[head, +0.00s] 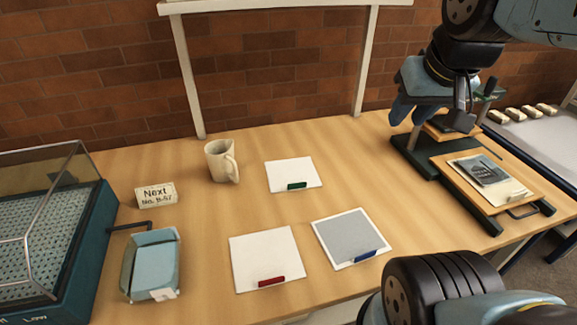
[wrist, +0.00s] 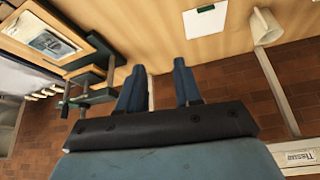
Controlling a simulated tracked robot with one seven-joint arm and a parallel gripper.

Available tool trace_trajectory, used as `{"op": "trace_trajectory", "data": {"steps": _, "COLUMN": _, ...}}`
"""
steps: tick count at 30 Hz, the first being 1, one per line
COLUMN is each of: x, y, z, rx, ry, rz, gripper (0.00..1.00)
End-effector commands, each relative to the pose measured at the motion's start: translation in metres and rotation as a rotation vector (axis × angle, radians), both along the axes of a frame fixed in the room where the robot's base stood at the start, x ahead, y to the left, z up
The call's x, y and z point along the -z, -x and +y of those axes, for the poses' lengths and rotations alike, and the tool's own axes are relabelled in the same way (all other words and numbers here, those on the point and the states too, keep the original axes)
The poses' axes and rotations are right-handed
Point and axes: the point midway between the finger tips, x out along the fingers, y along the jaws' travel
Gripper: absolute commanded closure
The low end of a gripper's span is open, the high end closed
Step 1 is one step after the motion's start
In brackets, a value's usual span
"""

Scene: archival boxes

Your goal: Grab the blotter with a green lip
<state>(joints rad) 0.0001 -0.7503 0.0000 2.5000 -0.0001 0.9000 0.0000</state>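The blotter with a green lip (head: 290,170) is a white square sheet lying flat on the wooden table, right of the mug. Its green lip is on the near edge. My gripper (head: 401,112) is raised at the back right of the table, near the press stand, well apart from the blotter. In the wrist view its two blue fingers (wrist: 158,70) stand apart with nothing between them. A red-lipped white blotter (head: 264,252) and a blue-lipped grey-faced blotter (head: 345,233) lie nearer the front.
A cream mug (head: 217,161) stands left of the green-lipped blotter. A small sign (head: 156,195), a blue box (head: 151,263) and a glass-lidded case (head: 55,245) are at left. A green-based press stand (head: 430,170) is at right. The table between blotter and stand is clear.

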Motion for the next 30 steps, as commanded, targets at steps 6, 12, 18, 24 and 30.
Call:
{"op": "trace_trajectory", "data": {"steps": 6, "x": 0.0, "y": -0.001, "z": 0.0, "rx": 0.002, "ry": -0.002, "rz": 0.003, "gripper": 0.66}}
{"op": "trace_trajectory", "data": {"steps": 12, "x": 0.007, "y": -0.011, "z": 0.003, "rx": 0.034, "ry": -0.04, "rz": 0.061, "gripper": 0.66}}
{"op": "trace_trajectory", "data": {"steps": 18, "x": 0.024, "y": -0.032, "z": 0.019, "rx": 0.108, "ry": -0.123, "rz": 0.178, "gripper": 0.66}}
{"op": "trace_trajectory", "data": {"steps": 24, "x": 0.043, "y": -0.054, "z": 0.025, "rx": 0.186, "ry": -0.212, "rz": 0.299, "gripper": 0.66}}
{"op": "trace_trajectory", "data": {"steps": 30, "x": 0.063, "y": -0.075, "z": 0.03, "rx": 0.269, "ry": -0.303, "rz": 0.417, "gripper": 0.66}}
